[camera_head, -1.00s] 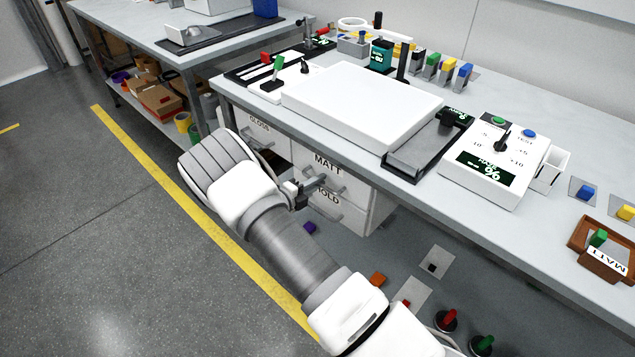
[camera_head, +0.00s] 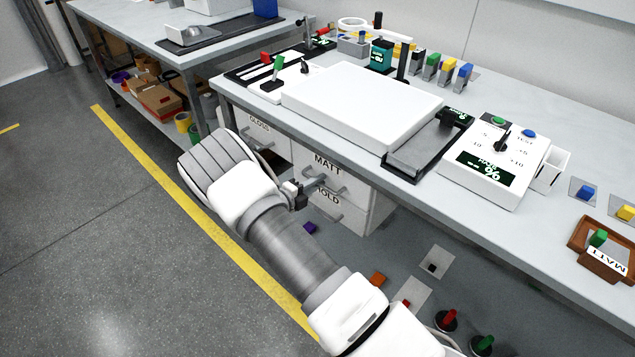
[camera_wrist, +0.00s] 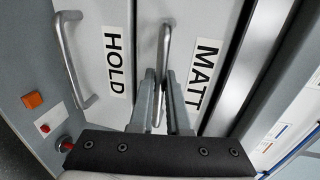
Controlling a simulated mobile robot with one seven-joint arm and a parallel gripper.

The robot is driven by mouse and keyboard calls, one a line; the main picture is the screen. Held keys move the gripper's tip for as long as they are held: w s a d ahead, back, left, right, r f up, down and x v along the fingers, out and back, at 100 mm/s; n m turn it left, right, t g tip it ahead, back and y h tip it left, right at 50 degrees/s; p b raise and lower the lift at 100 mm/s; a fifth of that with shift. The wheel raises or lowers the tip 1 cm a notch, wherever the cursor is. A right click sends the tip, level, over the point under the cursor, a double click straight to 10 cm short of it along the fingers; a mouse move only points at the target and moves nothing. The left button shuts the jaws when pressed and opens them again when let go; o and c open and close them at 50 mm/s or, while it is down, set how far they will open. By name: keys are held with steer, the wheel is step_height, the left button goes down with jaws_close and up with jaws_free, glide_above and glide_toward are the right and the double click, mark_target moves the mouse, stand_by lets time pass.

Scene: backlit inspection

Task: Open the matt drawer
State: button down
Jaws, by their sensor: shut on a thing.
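The matt drawer, a white front labelled MATT (camera_head: 331,163), is in the cabinet under the bench. It also shows in the wrist view, with its label turned sideways (camera_wrist: 204,72). Its metal bar handle (camera_wrist: 164,45) runs between my fingers. My gripper (camera_wrist: 165,95) is shut on this handle; in the head view my gripper (camera_head: 312,188) is at the drawer front, partly hidden by my arm. The drawer front looks about level with the HOLD drawer (camera_head: 335,208) below it; I cannot tell a gap.
The GLOSS drawer (camera_head: 262,130) is left of MATT, partly behind my arm. The HOLD handle (camera_wrist: 70,60) is beside my gripper. A white light panel (camera_head: 362,103) and a control box (camera_head: 495,160) stand on the bench. Small pieces lie on the floor, including an orange block (camera_head: 378,279).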

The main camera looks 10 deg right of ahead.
steer(key=f+p+v, duration=0.1)
steer(key=f+v, duration=0.1)
steer(key=v, duration=1)
steer(key=a+f+p+v, duration=0.1)
steer(key=f+v, duration=0.2)
steer(key=v, duration=1)
steer(key=shift+s, duration=0.4)
steer(key=shift+a+f, duration=0.1)
steer(key=c, duration=1.2)
jaws_free()
steer(key=shift+o, duration=0.2)
steer(key=v, duration=1.7)
steer(key=shift+a+p, duration=0.15)
steer(key=shift+p, duration=0.25)
steer(key=shift+s, duration=0.1)
